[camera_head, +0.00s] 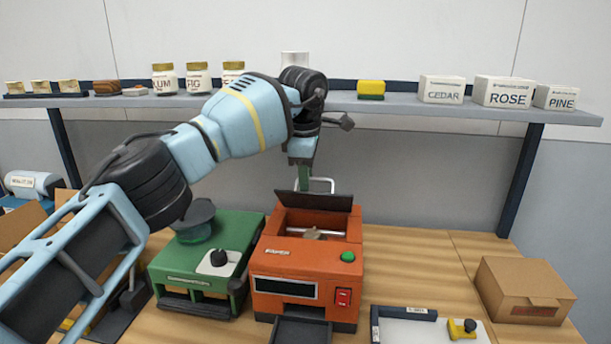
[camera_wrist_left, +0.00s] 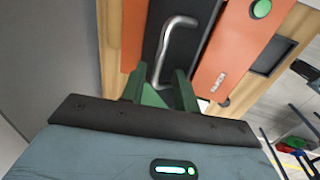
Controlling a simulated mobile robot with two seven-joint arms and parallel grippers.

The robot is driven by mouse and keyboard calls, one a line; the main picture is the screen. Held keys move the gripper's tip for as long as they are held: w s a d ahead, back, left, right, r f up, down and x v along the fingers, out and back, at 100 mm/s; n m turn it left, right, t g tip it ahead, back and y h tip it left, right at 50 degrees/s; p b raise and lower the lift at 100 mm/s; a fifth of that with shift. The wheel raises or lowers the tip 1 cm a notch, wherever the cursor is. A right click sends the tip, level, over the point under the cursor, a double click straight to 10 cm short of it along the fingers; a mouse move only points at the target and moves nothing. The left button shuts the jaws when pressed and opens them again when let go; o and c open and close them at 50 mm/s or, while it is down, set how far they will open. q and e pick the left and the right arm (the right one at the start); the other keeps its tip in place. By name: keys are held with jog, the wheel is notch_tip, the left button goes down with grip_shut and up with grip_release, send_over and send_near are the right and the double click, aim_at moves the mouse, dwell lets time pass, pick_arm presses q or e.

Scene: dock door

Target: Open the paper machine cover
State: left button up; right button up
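The orange machine (camera_head: 295,258) stands on the wooden bench, with its top opening and some metal parts inside showing. Its dark cover (camera_head: 315,201) is raised at the back of the opening, tilted up. A pale metal handle (camera_head: 327,181) sticks out from the cover; it also shows in the left wrist view (camera_wrist_left: 177,21). My left gripper (camera_head: 305,178) reaches over from above to the handle. In the left wrist view its green fingers (camera_wrist_left: 160,78) stand apart, with the handle's near end between them; contact is unclear. My right gripper is not in view.
A green machine (camera_head: 212,272) stands close left of the orange one. A shelf (camera_head: 390,105) with jars and labelled boxes runs behind, near my left arm. A cardboard box (camera_head: 525,285) and a pale tray (camera_head: 402,330) are to the right. Bench between is clear.

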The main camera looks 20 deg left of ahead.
pick_arm(q)
notch_tip(320, 180, up, 7)
jog(key=s, duration=0.1)
jog(key=shift+s+d+r, duration=0.15)
dwell(0.7)
